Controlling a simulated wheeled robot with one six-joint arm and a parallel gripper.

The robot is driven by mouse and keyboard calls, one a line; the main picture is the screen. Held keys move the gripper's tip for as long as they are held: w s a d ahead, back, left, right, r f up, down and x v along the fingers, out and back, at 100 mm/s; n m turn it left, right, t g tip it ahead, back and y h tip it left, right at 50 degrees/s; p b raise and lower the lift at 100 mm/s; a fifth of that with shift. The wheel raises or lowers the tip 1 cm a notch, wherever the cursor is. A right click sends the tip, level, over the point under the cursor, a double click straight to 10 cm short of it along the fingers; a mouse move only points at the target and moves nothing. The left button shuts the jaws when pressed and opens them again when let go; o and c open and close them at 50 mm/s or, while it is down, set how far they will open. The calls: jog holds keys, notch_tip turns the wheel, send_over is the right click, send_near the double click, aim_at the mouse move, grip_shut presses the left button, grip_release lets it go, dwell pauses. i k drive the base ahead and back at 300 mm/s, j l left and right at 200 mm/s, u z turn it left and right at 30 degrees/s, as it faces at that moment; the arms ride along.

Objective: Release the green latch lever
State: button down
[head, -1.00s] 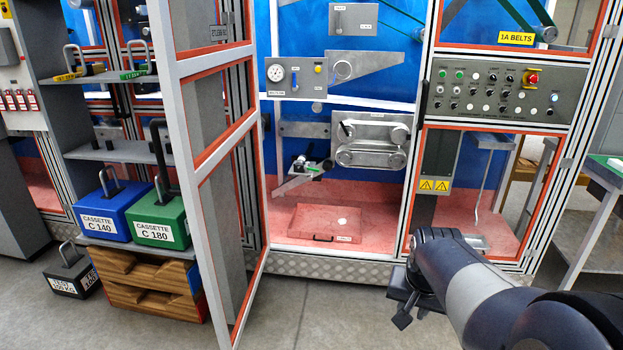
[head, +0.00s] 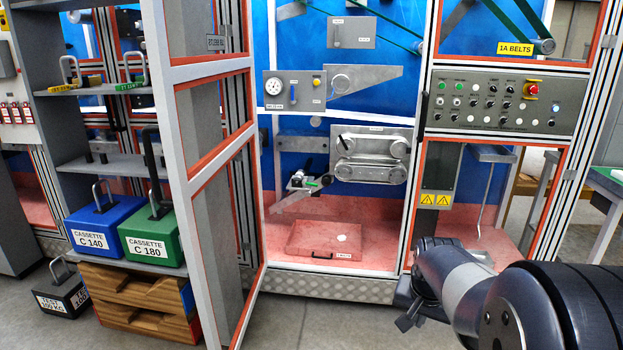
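A small green lever (head: 313,184) shows inside the open machine bay, on a small dark and silver mechanism (head: 300,180) left of the metal belt unit. This looks like the green latch lever, but it is too small to make out its exact position. My gripper (head: 408,318) is at the lower right, in front of the machine's base, well below and to the right of the lever. It touches nothing that I can see. Its fingers are dark and small, and I cannot tell whether they are apart.
An open framed door (head: 215,180) stands left of the bay. A red tray (head: 325,240) lies on the bay floor. A control panel (head: 495,100) is at the right. A shelf holds a blue cassette (head: 100,222) and a green cassette (head: 152,238). The floor before the bay is clear.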

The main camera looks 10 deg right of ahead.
aim_at(305, 180)
jog(key=i+l+u, duration=0.1)
jog(key=i, duration=0.45)
jog(key=i+l+u, duration=0.1)
jog(key=i, duration=0.45)
jog(key=i+l+u, duration=0.1)
jog(key=i+l, duration=0.15)
jog(key=i, duration=0.3)
jog(key=i+l+u, duration=0.1)
jog(key=i, duration=0.4)
jog(key=i+l+u, duration=0.1)
jog(key=i+l, duration=0.25)
jog(key=i, duration=0.2)
jog(key=i+l+u, duration=0.1)
jog(key=i+l, duration=0.25)
jog(key=i, duration=0.15)
